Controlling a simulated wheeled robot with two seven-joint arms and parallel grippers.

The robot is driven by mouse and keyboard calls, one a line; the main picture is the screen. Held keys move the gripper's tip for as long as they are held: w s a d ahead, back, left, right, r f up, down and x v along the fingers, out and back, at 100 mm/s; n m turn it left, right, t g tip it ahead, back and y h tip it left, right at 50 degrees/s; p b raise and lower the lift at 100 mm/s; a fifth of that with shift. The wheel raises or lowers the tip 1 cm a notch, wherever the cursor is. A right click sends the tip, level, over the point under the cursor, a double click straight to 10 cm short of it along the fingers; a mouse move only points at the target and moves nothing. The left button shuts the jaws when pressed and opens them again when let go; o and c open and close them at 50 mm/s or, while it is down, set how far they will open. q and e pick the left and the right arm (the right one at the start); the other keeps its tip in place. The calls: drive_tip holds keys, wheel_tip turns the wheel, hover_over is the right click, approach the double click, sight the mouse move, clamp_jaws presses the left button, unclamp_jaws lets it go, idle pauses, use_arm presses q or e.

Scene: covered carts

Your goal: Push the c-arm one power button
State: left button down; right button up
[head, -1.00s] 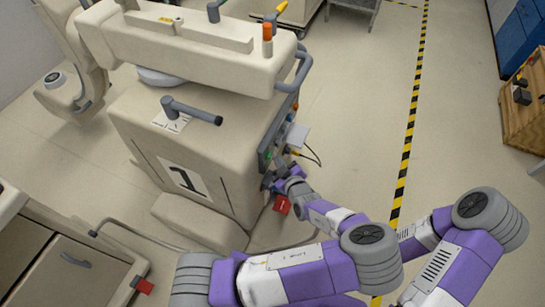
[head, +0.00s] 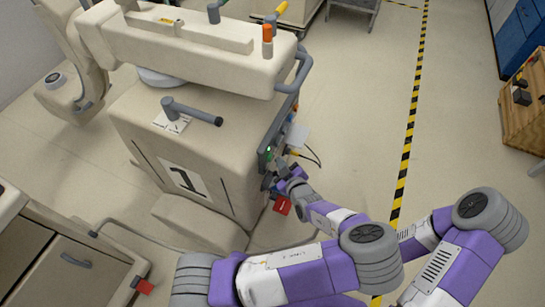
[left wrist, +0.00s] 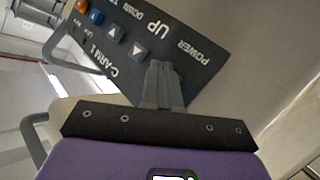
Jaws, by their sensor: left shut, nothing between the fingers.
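C-arm one is the beige machine (head: 190,140) with a big black 1 on its front. Its dark control panel (head: 263,157) is on the right side, with a small green spot (head: 268,149). In the left wrist view the panel (left wrist: 205,62) shows C-ARM 1, POWER, UP and DOWN lettering, grey arrow buttons (left wrist: 140,48), a blue button (left wrist: 97,17) and an orange one. My left gripper (head: 280,172) is at the panel. In its wrist view its fingers (left wrist: 157,68) are together and empty, over the panel below the POWER word. I cannot make out the power button or any contact.
A red tag (head: 282,205) shows beside my left wrist. Cables (head: 308,156) stick out right of the panel. The floor around the striped tape (head: 405,150) is clear.

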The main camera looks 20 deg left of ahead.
use_arm(q)
drive_tip(key=shift+d, duration=0.2)
drive_tip(key=d+p, duration=0.1)
drive_tip(key=d, duration=0.5)
idle(0.4)
drive_tip(key=shift+s+a, duration=0.1)
drive_tip(key=s+a+f+m+g+h+p, duration=0.3)
drive_tip(key=s+a+f+m+g+h, duration=0.25)
drive_tip(key=s+f, duration=0.45)
drive_tip(key=s+d+r+m+g+h+p, duration=0.3)
drive_tip(key=s+d+m+h, duration=0.3)
drive_tip(key=s+h, duration=0.3)
drive_tip(key=shift+s+d+g, duration=0.2)
drive_tip(key=shift+s+g, duration=0.3)
drive_tip(key=shift+g, duration=0.15)
